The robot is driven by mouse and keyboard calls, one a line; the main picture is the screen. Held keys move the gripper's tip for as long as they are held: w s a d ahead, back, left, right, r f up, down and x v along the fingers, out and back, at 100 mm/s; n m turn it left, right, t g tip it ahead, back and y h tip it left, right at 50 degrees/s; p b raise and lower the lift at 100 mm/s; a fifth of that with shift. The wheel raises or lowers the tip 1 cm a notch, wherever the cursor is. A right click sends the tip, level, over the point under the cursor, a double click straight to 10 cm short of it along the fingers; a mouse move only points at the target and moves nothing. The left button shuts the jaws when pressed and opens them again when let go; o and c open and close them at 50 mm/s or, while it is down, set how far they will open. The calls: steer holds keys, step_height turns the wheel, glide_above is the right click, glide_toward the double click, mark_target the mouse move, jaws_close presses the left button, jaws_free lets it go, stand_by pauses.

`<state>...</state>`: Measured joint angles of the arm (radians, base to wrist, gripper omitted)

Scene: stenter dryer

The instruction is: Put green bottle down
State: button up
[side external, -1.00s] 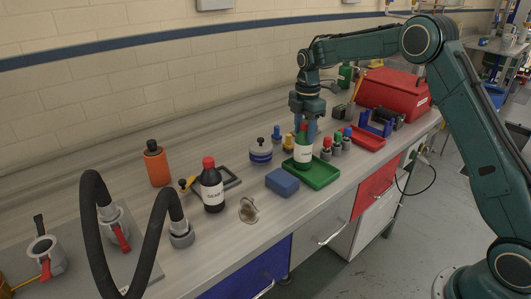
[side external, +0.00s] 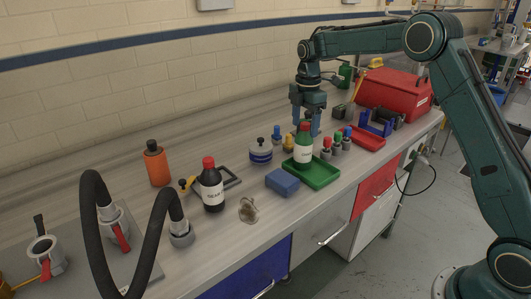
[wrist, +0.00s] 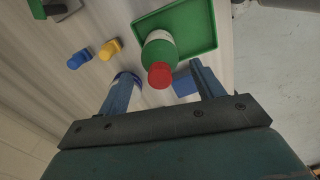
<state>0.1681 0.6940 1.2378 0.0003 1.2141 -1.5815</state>
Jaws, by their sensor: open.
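The green bottle (side external: 304,150) has a red cap and a white label. It stands upright on the green tray (side external: 322,176), toward the tray's left side. In the wrist view the bottle (wrist: 158,52) shows from above, with its red cap nearest the camera, and the green tray (wrist: 205,22) lies under it. My gripper (side external: 305,130) is open, its blue fingers pointing down just behind and above the bottle's cap. In the wrist view the open fingers (wrist: 160,88) stand wide apart on either side of the red cap, apart from it.
A blue block (side external: 282,181) lies left of the tray. A dark bottle with a red cap (side external: 212,185) and an orange bottle (side external: 157,164) stand further left. Small coloured-top items (side external: 337,142) crowd the tray's far right. A red toolbox (side external: 393,94) stands at the back right.

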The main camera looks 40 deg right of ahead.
step_height(320, 180, up, 10)
stand_by(0.5)
stand_by(0.3)
steer(key=s+a+r+m+t, duration=0.2)
steer(key=s+a+r+m, duration=0.15)
steer(key=s, duration=0.65)
steer(key=s+a+r+m+t, duration=0.1)
steer(key=s+a+r+m, duration=0.3)
steer(key=s, duration=0.5)
steer(key=s+a+f+m+t, duration=0.1)
steer(key=s+f+m, duration=0.2)
steer(key=s, duration=0.6)
steer(key=s+a+f+m+t, duration=0.1)
steer(key=s+f+m, duration=0.3)
steer(key=s, duration=0.5)
steer(key=shift+s+m+t, duration=0.15)
steer(key=shift+m+t, duration=0.15)
steer(key=shift+m, duration=0.55)
